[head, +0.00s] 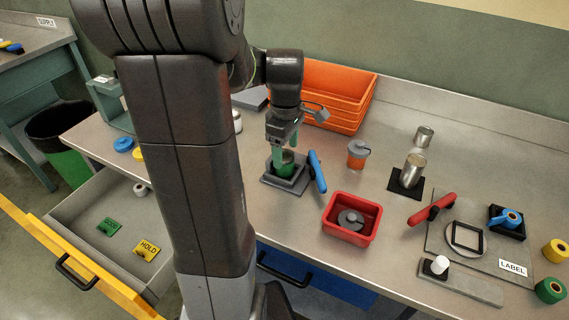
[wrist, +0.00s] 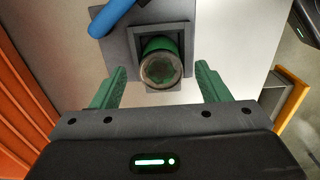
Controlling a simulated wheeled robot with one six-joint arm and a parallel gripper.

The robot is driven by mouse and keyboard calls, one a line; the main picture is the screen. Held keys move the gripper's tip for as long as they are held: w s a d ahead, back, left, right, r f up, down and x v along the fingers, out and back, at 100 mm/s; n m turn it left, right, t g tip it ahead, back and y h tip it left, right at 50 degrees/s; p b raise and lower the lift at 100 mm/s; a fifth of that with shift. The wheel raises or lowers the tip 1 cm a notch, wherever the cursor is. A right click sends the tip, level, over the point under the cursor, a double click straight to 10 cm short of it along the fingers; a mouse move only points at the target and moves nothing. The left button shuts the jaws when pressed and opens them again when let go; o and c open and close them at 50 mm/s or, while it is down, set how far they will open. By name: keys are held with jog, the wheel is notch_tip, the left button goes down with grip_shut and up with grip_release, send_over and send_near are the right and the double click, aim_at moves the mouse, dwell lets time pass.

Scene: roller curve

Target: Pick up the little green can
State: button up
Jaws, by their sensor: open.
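The little green can (head: 287,157) stands in a square grey holder (head: 272,181) on the workbench. In the wrist view the can (wrist: 160,66) shows its round metallic end, with the grey holder (wrist: 187,36) around it. My gripper (head: 291,150) is above the holder, pointing down, with green fingers. In the wrist view my gripper (wrist: 160,80) is open, with one finger on each side of the can and visible gaps between. The can's lower part is hidden inside the holder.
A blue-handled tool (head: 317,171) lies against the holder's right side. Orange bins (head: 340,90) stand behind. A red tray (head: 352,217), an orange jar with a grey lid (head: 358,153) and metal cans (head: 413,170) are to the right. An open drawer (head: 110,225) is at the left.

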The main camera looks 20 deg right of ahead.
aim_at(284, 155)
notch_tip(284, 155, down, 4)
jog(key=shift+w+a+f, duration=0.1)
jog(key=shift+a+f, duration=0.05)
jog(key=shift+f, duration=0.05)
jog(key=shift+c, duration=0.4)
jog(key=c, duration=1.1)
jog(key=shift+o, duration=0.2)
jog(key=shift+r, duration=0.1)
